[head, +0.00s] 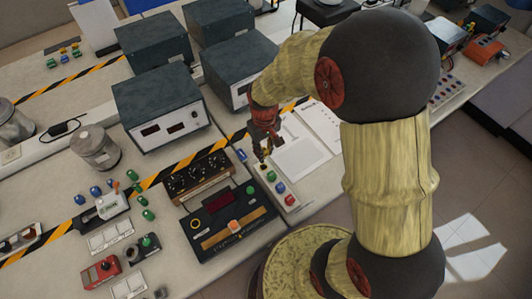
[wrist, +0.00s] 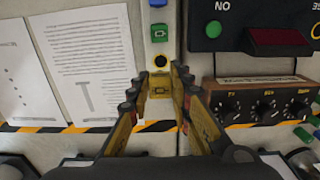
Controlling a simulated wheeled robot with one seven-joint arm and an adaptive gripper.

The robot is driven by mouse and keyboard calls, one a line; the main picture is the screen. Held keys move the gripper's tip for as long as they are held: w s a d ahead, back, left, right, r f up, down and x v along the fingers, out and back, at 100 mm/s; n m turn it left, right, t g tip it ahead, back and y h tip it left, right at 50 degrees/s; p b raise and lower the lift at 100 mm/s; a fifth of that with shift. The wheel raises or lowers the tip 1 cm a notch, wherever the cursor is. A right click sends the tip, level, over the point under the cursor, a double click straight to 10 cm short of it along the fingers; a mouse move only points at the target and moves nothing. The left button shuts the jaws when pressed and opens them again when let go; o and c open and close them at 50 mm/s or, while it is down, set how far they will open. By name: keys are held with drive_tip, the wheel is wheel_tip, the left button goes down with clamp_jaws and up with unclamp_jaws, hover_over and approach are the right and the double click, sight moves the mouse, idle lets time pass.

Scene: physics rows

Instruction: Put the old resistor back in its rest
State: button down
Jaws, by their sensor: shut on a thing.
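My gripper (head: 262,160) is low over the far end of a pale strip (head: 285,197) that carries a green, a blue and a red block. In the wrist view, its fingertips (wrist: 160,84) are closed on a small yellow resistor (wrist: 160,88). Just beyond it, a round black spot (wrist: 159,61) shows on the strip, with the green block (wrist: 159,32) and the blue block (wrist: 158,3) further on in line. The resistor is beside the spot in this view; I cannot tell whether it touches the strip.
Printed sheets (wrist: 85,60) lie left of the strip in the wrist view. A wooden knob box (head: 198,176) and a black panel (head: 222,218) stand close on the other side. Dark instrument boxes (head: 160,108) stand behind. Striped tape (head: 152,181) crosses the bench.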

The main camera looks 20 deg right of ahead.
drive_tip(key=shift+f+b, duration=1.85)
drive_tip(key=shift+f, duration=1.2)
drive_tip(key=shift+s+f+b, duration=0.1)
drive_tip(key=shift+f+b, duration=0.35)
drive_tip(key=shift+f, duration=0.75)
idle(0.4)
drive_tip(key=c, duration=1.5)
unclamp_jaws()
drive_tip(key=shift+c, duration=0.2)
drive_tip(key=shift+o, duration=0.4)
drive_tip(key=o, duration=0.3)
drive_tip(key=shift+r, duration=0.15)
drive_tip(key=shift+r+p, duration=2.6)
drive_tip(key=shift+r, duration=0.55)
